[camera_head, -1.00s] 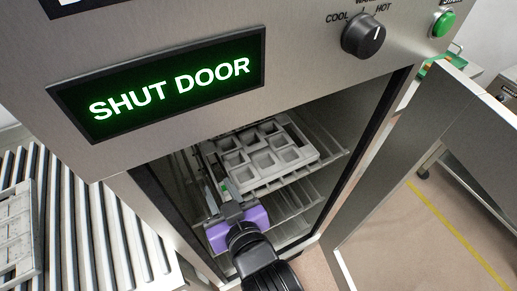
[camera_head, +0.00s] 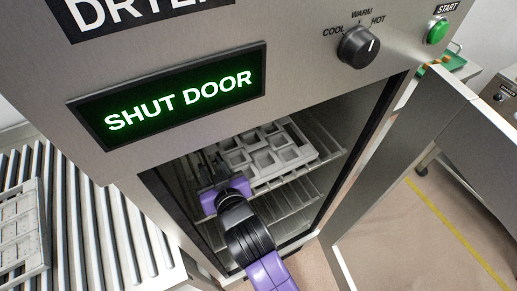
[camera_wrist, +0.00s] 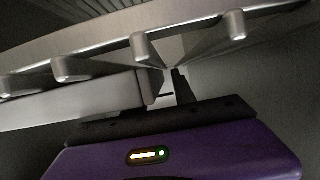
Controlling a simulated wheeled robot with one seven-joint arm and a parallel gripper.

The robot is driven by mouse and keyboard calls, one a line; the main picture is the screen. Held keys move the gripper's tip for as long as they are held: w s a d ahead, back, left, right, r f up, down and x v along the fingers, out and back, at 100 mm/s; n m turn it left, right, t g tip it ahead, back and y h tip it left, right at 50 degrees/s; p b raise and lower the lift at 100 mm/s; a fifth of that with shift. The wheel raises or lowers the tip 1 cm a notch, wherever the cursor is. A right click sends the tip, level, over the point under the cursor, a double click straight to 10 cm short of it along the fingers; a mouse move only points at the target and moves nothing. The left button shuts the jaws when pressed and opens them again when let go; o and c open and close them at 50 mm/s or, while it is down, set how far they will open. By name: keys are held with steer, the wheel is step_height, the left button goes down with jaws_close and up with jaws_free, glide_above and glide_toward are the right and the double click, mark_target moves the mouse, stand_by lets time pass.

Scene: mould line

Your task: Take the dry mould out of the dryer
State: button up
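The mould (camera_head: 262,152), a pale grey tray with several square cavities, lies on a wire rack inside the open dryer (camera_head: 150,165). Its left part is partly hidden by my gripper (camera_head: 208,170), which reaches into the chamber at the mould's near left side.
The dryer door (camera_head: 405,150) stands open at the right. The lit display (camera_head: 180,95) reads SHUT DOOR. A dial (camera_head: 360,46) and green START button (camera_head: 437,30) are above. A roller conveyor (camera_head: 100,225) at the left bears another tray (camera_head: 35,235). Lower wire racks look empty.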

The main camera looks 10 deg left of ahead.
jaws_close()
stand_by(1.4)
